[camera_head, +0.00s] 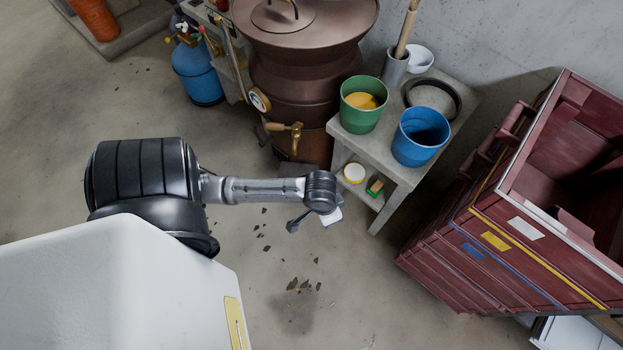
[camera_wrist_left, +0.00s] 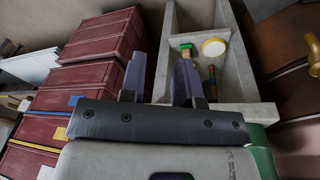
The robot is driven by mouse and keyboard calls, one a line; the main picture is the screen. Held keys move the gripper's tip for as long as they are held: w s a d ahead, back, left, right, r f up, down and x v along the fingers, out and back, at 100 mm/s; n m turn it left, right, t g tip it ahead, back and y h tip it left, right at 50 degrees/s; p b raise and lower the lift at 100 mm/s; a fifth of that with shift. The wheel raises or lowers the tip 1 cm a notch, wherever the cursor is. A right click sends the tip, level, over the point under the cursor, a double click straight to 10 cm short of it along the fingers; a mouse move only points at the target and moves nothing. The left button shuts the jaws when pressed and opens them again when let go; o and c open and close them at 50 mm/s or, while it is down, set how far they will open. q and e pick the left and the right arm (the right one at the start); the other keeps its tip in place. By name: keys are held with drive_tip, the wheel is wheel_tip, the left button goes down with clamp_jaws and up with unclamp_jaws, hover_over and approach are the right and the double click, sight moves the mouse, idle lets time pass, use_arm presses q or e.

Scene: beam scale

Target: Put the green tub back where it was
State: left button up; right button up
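The green tub (camera_head: 362,106) stands upright at the front left corner of the grey table, with something yellow-orange inside. Part of a green surface, which looks like its side (camera_wrist_left: 263,150), shows at the lower right of the left wrist view, mostly hidden by my gripper body. My left gripper (camera_head: 331,217) is in front of the table, apart from the tub and lower left of it in the head view. In the wrist view its two fingers (camera_wrist_left: 159,80) are spread with nothing between them. My right gripper is not in view.
The grey table (camera_head: 385,145) also carries a blue tub (camera_head: 420,137), a dark ring (camera_head: 455,90) and a holder with a wooden handle (camera_head: 396,68). A rusty drum with a brass tap (camera_head: 290,128) stands left; maroon crates (camera_head: 480,265) stand right.

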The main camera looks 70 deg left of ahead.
use_arm(q)
drive_tip(key=s+d+r+m+t, duration=0.1)
drive_tip(key=s+d+r+m, duration=0.2)
drive_tip(key=s+d, duration=0.3)
drive_tip(key=shift+s+d+r+t+y, duration=0.35)
drive_tip(key=shift+s+r, duration=0.2)
drive_tip(key=shift+r, duration=0.35)
wheel_tip(320, 180, up, 12)
drive_tip(key=p, duration=1.2)
drive_tip(key=shift+r, duration=0.25)
